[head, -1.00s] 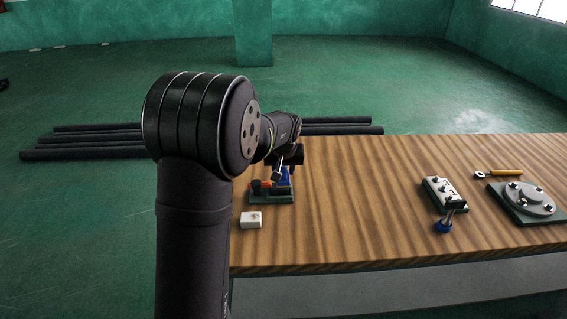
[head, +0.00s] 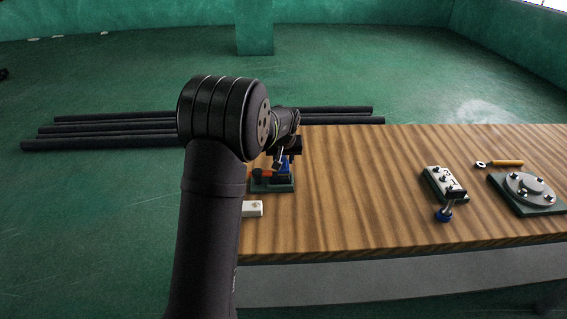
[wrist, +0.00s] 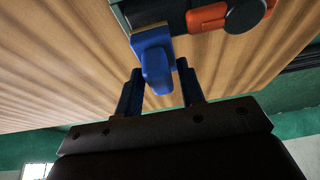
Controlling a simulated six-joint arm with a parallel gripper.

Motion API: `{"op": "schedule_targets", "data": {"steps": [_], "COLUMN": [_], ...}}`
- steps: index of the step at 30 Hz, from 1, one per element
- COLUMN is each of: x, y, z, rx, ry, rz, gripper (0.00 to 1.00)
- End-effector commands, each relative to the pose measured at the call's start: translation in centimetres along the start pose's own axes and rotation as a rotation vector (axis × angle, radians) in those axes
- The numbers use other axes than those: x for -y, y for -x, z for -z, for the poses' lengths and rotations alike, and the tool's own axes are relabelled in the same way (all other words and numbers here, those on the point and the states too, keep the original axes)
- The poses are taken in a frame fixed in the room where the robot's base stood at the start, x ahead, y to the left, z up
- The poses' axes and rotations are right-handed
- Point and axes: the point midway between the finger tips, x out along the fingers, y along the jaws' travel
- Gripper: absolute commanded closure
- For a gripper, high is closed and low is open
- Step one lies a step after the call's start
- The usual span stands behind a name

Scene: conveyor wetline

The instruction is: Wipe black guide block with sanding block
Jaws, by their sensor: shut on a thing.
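The sanding block (wrist: 152,45) is blue with a thin tan layer at its far end. It is between the two blue fingers of my gripper (wrist: 161,78), which is shut on it. In the head view my gripper (head: 291,153) is small and partly covered by my arm. The black guide block (wrist: 165,12) is at the top of the wrist view, on a green base (head: 272,188) at the table's left end. The tan end is right by the guide block's near edge; I cannot tell whether they touch.
An orange lever (wrist: 207,17) and a black knob (wrist: 246,12) sit beside the guide block. A white block (head: 252,209) lies in front of the base. The table's middle is clear.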

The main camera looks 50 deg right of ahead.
Motion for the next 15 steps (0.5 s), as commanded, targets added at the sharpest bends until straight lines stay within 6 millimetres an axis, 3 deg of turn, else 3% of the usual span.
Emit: {"op": "schedule_targets", "data": {"steps": [15], "x": [0.0], "y": [1.6], "z": [-4.1], "rx": [0.001], "ry": [-0.001], "rz": [0.0], "gripper": [0.86]}}
